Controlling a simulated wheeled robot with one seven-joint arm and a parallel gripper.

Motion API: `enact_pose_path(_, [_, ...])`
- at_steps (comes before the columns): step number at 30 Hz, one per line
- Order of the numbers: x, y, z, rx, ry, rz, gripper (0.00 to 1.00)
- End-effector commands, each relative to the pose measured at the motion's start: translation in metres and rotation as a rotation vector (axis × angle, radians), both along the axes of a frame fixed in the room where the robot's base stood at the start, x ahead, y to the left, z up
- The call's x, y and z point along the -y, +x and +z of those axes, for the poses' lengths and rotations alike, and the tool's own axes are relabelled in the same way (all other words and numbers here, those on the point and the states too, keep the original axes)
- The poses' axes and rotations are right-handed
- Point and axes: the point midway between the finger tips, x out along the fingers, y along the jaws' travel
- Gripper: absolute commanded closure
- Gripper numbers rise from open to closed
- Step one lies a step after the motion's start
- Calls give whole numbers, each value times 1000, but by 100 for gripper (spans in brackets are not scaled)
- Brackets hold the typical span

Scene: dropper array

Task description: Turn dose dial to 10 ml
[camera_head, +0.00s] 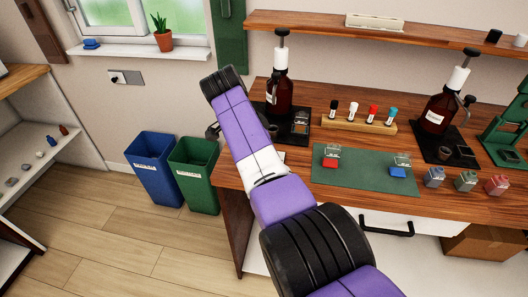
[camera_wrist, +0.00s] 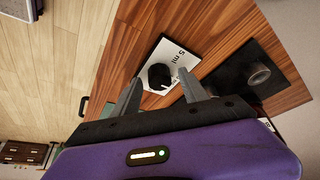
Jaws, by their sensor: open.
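The dose dial (camera_wrist: 159,75) is a round black knob on a white card (camera_wrist: 181,54) in the wrist view. The card is printed "5 ml" along one side; a second label is partly covered near my right finger. A small white mark shows on the knob, but its exact reading is too small to tell. My gripper (camera_wrist: 160,80) is open, with one finger on each side of the knob in the picture and nothing held. I cannot tell whether the fingers touch it. In the head view, my arm hides the dial and fingertips.
A brown pump bottle (camera_head: 279,95) stands on a black base beside the dial; the base's ring (camera_wrist: 258,74) shows in the wrist view. A vial rack (camera_head: 358,124) and green mat (camera_head: 350,177) lie to the right. Blue (camera_head: 153,170) and green (camera_head: 193,178) bins stand on the floor.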

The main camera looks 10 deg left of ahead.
Motion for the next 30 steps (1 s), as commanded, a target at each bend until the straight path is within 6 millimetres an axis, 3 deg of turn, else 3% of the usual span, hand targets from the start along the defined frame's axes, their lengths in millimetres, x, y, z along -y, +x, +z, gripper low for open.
enact_pose_path(5, [-5, -3, 13, 2, 1, 2, 48])
enact_pose_path(16, [-20, -17, 64, 3, 1, 1, 48])
enact_pose_path(30, [-22, -20, 72, 1, 1, 0, 48])
